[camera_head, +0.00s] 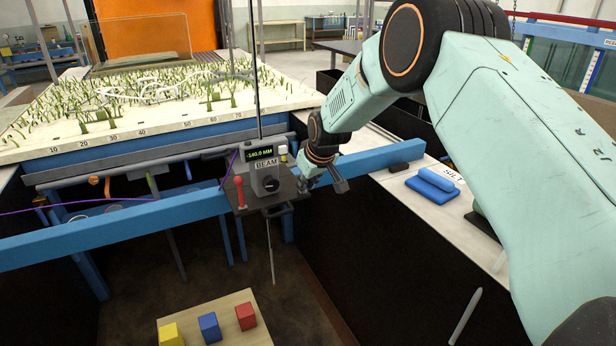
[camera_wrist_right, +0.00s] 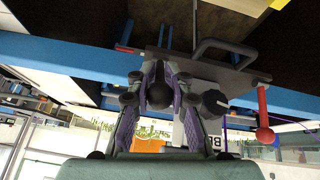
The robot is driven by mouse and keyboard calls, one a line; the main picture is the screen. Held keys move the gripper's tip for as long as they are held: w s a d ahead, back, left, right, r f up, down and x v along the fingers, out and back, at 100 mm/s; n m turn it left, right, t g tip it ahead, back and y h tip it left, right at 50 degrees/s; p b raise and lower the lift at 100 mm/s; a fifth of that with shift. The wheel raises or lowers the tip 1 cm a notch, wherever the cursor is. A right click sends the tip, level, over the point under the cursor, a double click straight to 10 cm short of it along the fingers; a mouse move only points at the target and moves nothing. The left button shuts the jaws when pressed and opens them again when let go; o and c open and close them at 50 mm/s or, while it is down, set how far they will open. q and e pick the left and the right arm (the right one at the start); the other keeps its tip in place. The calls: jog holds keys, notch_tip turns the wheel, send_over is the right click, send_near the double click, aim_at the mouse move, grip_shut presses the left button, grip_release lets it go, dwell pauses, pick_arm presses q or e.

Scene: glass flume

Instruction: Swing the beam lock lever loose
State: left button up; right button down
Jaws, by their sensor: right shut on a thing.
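The beam carriage (camera_head: 262,193) sits on the blue beam, with a BEAM label, a lit display reading -140.0 MM and a black dial. A red-knobbed lever (camera_head: 239,190) stands upright at its left side; in the right wrist view this red lever (camera_wrist_right: 263,115) is at the right, apart from my fingers. My right gripper (camera_head: 322,184) is at the carriage's right side. In the right wrist view my right gripper (camera_wrist_right: 158,92) is shut on a dark rounded knob (camera_wrist_right: 159,95), between purple pads. I cannot tell whether this knob belongs to the lock lever. My left gripper is out of view.
The blue beam (camera_head: 120,228) spans the dark flume. Below, a wooden board carries yellow (camera_head: 171,334), blue (camera_head: 210,327) and red (camera_head: 246,316) blocks. A thin vertical rod rises behind the carriage. Blue items (camera_head: 433,186) lie on the right ledge.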

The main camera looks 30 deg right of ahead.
jog(key=shift+w+r+g, duration=0.25)
jog(key=shift+w+g, duration=0.1)
jog(key=shift+g, duration=0.15)
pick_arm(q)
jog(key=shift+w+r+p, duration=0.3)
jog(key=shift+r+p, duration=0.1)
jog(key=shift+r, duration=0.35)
pick_arm(e)
jog(key=shift+w+g, duration=0.25)
jog(key=shift+g, duration=0.45)
jog(key=shift+r, duration=0.1)
jog(key=c, duration=1.2)
grip_release()
jog(key=shift+o, duration=0.2)
jog(key=v, duration=1.2)
jog(key=shift+w, duration=0.25)
jog(key=shift+s, duration=0.1)
